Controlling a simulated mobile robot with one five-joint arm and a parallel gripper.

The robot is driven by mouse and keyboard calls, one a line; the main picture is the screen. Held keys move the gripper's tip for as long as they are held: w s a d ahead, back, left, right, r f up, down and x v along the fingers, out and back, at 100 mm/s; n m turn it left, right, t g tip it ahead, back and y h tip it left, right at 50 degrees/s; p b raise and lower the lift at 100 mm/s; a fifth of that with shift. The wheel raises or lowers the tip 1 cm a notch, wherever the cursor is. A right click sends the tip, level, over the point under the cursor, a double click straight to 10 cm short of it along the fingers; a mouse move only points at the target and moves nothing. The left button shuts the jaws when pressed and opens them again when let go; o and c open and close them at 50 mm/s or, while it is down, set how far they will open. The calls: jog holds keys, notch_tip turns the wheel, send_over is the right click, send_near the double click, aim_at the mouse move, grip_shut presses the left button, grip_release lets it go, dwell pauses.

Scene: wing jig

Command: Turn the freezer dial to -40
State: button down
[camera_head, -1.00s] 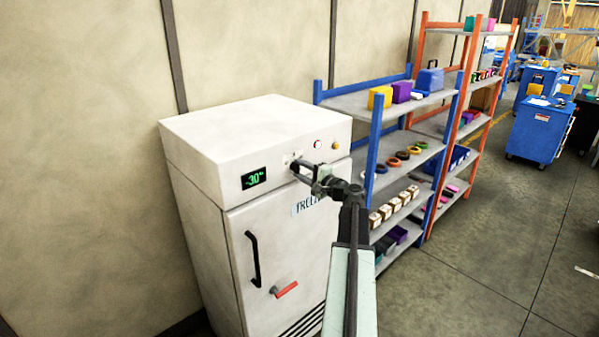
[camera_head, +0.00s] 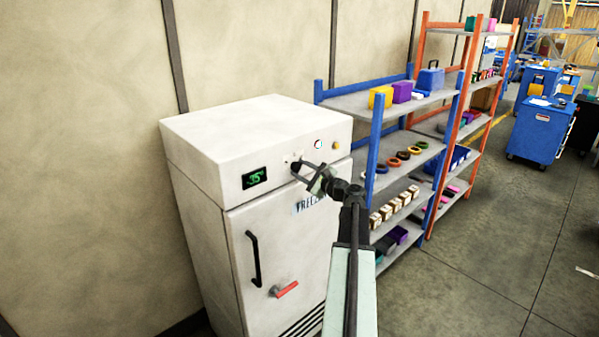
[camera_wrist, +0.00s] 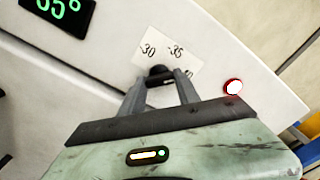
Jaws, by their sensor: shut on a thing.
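The white freezer (camera_head: 190,200) stands against the wall, with a green display (camera_head: 254,177) on its front panel. The black dial (camera_wrist: 158,72) sits on a white label (camera_wrist: 167,52) marked -30, -35 and a partly hidden value ending in 0. My gripper (camera_head: 300,168) reaches the panel from the right. In the wrist view its two fingers (camera_wrist: 160,86) are shut on the dial, one on each side. The fingers hide the lower part of the dial.
A round red-rimmed button (camera_wrist: 233,87) is right of the dial, with a yellow one (camera_head: 337,145) farther right. Below are a black door handle (camera_head: 253,258) and a red lever (camera_head: 286,289). A blue-posted shelf (camera_head: 375,150) stands close on the right.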

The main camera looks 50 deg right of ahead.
dwell(0.5)
jog(key=c, duration=0.9)
grip_release()
jog(key=s, duration=0.7)
jog(key=shift+s+a, duration=0.3)
jog(key=shift+s, duration=0.05)
jog(key=shift+f, duration=0.1)
